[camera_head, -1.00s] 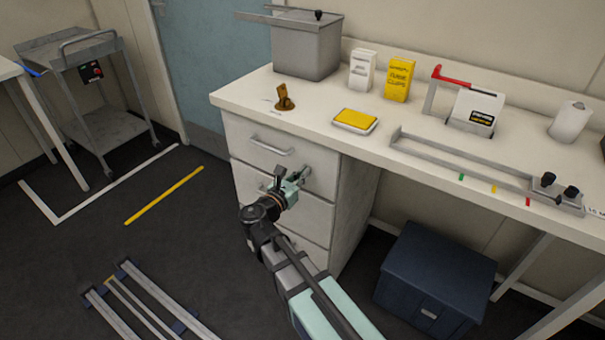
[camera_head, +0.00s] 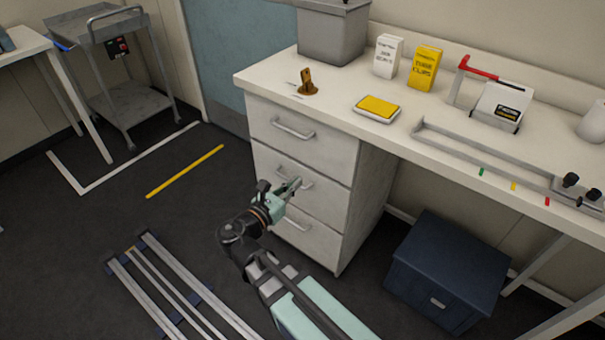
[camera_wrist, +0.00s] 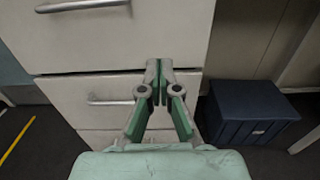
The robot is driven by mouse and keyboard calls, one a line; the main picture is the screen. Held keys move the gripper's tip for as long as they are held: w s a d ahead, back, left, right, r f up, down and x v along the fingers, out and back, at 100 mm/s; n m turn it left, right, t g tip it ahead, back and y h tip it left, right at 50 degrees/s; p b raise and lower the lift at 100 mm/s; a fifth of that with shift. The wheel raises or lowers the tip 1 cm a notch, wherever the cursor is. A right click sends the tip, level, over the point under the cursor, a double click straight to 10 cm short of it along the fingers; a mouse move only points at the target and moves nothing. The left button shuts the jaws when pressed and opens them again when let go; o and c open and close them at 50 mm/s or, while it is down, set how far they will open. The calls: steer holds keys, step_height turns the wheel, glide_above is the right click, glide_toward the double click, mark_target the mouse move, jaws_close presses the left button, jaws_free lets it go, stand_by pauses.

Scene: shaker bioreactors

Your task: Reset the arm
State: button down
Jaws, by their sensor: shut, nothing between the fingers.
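My gripper (camera_head: 291,188) is in front of the white drawer unit (camera_head: 342,190) under the bench, in the head view. Its fingers point toward the middle drawer's handle area. In the wrist view, my gripper (camera_wrist: 160,68) is shut with nothing between the fingertips. The drawer fronts (camera_wrist: 110,45) lie beyond it, and a drawer handle (camera_wrist: 108,101) shows to the left of the fingers. All drawers look closed. I cannot tell the exact gap between the fingertips and the drawer front.
A dark blue box (camera_head: 448,270) stands on the floor under the bench (camera_head: 395,140). Floor rails (camera_head: 170,285) run at the lower left. A grey cart (camera_head: 130,100) stands at the back left. The floor by the yellow line (camera_head: 186,171) is clear.

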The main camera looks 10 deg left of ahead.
steer(key=s+d+f+m+g+y, duration=0.1)
steer(key=s+d+f+m+g, duration=0.45)
steer(key=f, duration=0.55)
steer(key=s+d+f+m+g+y, duration=0.1)
steer(key=s+d+f+m+g, duration=0.5)
steer(key=f, duration=0.6)
steer(key=s+d+f+m+g+y, duration=0.1)
steer(key=s+d+f+m+g, duration=0.3)
steer(key=f+m, duration=0.55)
steer(key=s+d+f+m+g+y, duration=0.3)
steer(key=s+d+f+m+g, duration=0.15)
steer(key=s+d+f, duration=0.4)
steer(key=s+d+f+m+g+y, duration=0.3)
steer(key=s+d+f+m, duration=0.2)
steer(key=s, duration=0.7)
step_height(320, 180, up, 14)
steer(key=p, duration=1.4)
steer(key=shift+w+a+p, duration=0.2)
steer(key=shift+w+p, duration=0.15)
steer(key=shift+w, duration=0.05)
